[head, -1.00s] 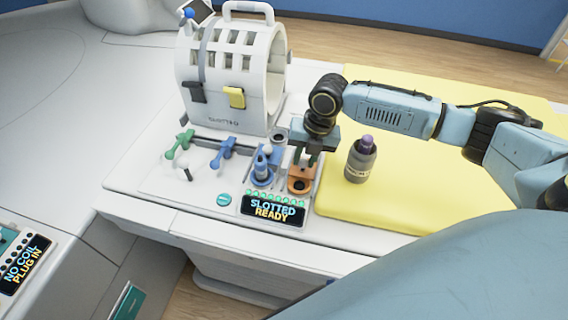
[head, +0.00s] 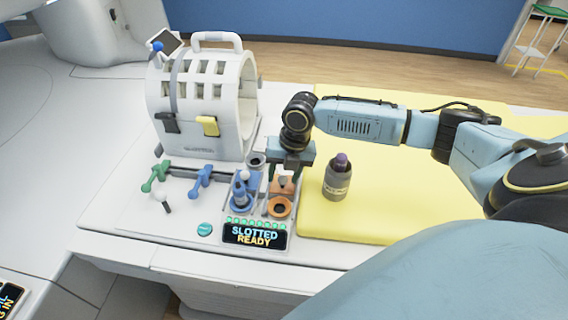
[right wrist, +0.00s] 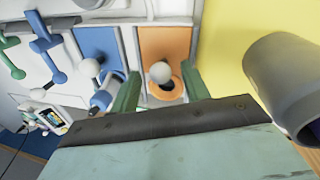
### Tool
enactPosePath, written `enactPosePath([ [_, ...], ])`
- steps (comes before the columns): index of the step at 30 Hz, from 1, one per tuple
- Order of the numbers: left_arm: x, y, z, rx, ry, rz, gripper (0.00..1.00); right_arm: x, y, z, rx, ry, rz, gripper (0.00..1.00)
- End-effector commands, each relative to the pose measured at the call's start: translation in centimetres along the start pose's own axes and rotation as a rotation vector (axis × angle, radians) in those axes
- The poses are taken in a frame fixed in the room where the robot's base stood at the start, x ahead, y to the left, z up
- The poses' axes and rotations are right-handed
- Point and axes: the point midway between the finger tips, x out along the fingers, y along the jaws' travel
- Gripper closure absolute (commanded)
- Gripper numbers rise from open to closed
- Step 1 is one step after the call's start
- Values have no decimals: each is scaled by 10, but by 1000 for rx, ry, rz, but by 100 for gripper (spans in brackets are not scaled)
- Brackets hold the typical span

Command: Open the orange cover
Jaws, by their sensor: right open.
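In the head view the orange cover (head: 284,187) is a small orange piece at the right end of the row of fixtures, partly hidden by my right gripper (head: 287,176). An orange ring (head: 280,208) with a dark hole lies in front of it. In the right wrist view a flat orange panel (right wrist: 165,42) runs above the orange ring (right wrist: 168,93), with a white ball knob (right wrist: 160,72) before the ring. My right gripper's green fingers (right wrist: 162,80) are apart on either side of the knob. I cannot tell whether they touch anything. My left gripper is not in view.
A blue fixture (head: 241,195) stands just left of the orange one. A grey bottle (head: 338,181) stands close on the right, on a yellow pad (head: 410,212). A white slotted coil housing (head: 195,125) stands behind. A sign (head: 255,236) reads "SLOTTED READY".

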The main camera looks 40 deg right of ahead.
Motion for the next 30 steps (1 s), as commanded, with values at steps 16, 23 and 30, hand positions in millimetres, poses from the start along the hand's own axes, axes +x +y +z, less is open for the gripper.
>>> enactPosePath([
  [16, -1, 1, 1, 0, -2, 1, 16, -107, 0, 1, 1, -5, 1, 54],
  [23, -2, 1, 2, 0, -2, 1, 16, -129, 0, 1, 1, -3, 0, 54],
  [30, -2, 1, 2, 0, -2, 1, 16, -132, 0, 0, 1, -2, -1, 54],
])
